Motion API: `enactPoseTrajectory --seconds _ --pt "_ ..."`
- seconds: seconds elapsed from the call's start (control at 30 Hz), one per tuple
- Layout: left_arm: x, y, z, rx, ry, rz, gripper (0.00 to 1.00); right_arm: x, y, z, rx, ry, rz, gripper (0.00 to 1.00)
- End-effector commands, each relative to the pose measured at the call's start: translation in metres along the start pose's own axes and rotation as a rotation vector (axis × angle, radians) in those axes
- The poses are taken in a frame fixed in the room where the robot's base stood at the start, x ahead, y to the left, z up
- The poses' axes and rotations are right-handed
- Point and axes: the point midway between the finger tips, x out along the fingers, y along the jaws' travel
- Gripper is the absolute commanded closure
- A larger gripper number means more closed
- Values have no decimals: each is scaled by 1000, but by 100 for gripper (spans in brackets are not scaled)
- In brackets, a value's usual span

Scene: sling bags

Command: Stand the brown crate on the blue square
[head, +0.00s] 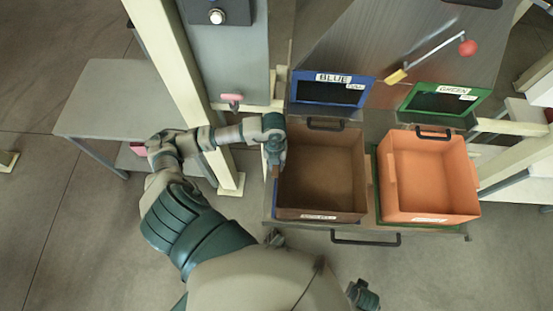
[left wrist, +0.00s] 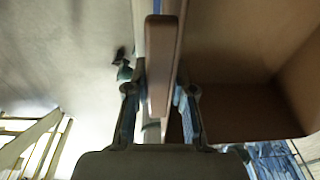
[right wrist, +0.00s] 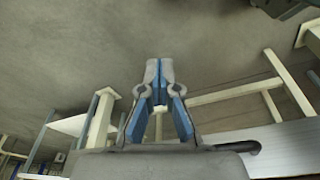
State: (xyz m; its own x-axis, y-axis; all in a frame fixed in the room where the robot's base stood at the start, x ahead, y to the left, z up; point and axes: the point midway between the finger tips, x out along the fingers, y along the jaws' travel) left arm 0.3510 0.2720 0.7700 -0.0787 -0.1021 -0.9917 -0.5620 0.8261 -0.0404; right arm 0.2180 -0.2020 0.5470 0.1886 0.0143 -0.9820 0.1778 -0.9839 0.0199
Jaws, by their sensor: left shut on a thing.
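The brown crate (head: 318,182), open and empty, is over the blue square (head: 275,205) in the head view. A blue strip shows along its left side; the rest of the square is hidden. I cannot tell whether its base touches the square. My left gripper (head: 275,160) is at the crate's left side. In the left wrist view its fingers (left wrist: 160,95) are on both sides of the crate's brown left rim or handle, shut on it. My right gripper (right wrist: 158,72) shows in the right wrist view with its fingertips together and nothing between them.
An orange crate (head: 428,175) stands to the right on a green-edged square (head: 377,205). Blue (head: 330,88) and green (head: 440,100) labelled frames are behind the crates. A pale post (head: 172,75) and a grey side table (head: 120,100) are at the left.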

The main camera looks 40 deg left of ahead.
Motion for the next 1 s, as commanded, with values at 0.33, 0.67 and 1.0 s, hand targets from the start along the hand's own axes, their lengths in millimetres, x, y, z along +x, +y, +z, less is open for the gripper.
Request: enactPoseTrajectory --seconds 0.33,0.67,1.0 --pt "2 0 24 3 4 -4 100 -2 3 4 1 -14 4 100" --pt "9 1 25 3 2 -5 100 -9 4 4 1 -11 6 100" --pt "10 0 24 3 3 0 52 -8 0 4 0 -11 0 100"
